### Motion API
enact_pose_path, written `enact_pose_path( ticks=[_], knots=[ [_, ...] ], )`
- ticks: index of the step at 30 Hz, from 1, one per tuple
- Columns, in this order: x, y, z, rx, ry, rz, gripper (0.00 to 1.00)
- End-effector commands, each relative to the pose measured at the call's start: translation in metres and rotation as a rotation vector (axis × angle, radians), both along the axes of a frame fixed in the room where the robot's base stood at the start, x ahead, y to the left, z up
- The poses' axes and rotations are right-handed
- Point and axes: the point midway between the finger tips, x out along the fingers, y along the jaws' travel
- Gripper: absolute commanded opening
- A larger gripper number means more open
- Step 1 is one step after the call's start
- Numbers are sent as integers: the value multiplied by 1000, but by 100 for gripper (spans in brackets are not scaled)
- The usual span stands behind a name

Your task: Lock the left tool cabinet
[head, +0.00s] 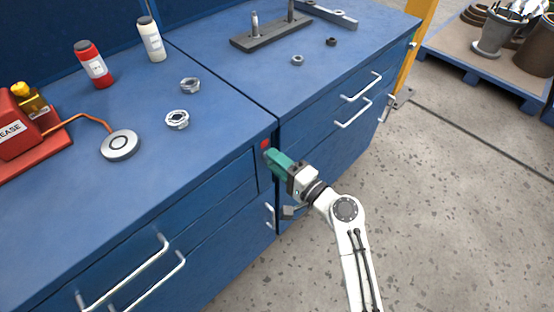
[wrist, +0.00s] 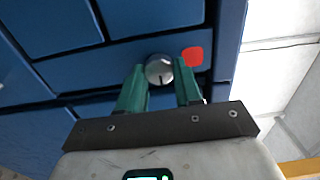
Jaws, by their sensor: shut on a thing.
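The left tool cabinet (head: 215,203) is blue, with drawers on its front. A red square mark (head: 265,143) sits near the front's upper right corner; it also shows in the wrist view (wrist: 193,56). Beside the mark is a round silver lock knob (wrist: 158,69) with a dark slot line. My gripper (head: 272,157) has green fingers, which reach to the cabinet front just below the red mark. In the wrist view my gripper (wrist: 160,66) is shut on the knob, one finger on each side. In the head view the fingers hide the knob.
A second blue cabinet (head: 340,130) with bar handles (head: 361,88) adjoins on the right. Long handles (head: 130,275) stick out from the left cabinet's drawers. Bottles, metal nuts and a red grease unit (head: 15,125) stand on top. The concrete floor (head: 450,200) at right is clear.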

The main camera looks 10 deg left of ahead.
Motion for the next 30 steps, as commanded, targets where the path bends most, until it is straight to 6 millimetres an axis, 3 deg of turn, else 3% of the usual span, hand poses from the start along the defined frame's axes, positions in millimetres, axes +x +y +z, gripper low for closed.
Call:
enact_pose_path(
  ticks=[16, 17, 24, 30],
  knots=[
    [0, -1, -1, 15, 23, -3, 4],
    [0, -1, -2, 14, 22, -3, 36],
    [0, -1, -1, 15, 20, -2, 59],
    [0, 0, 0, 15, 19, -1, 60]
  ],
)
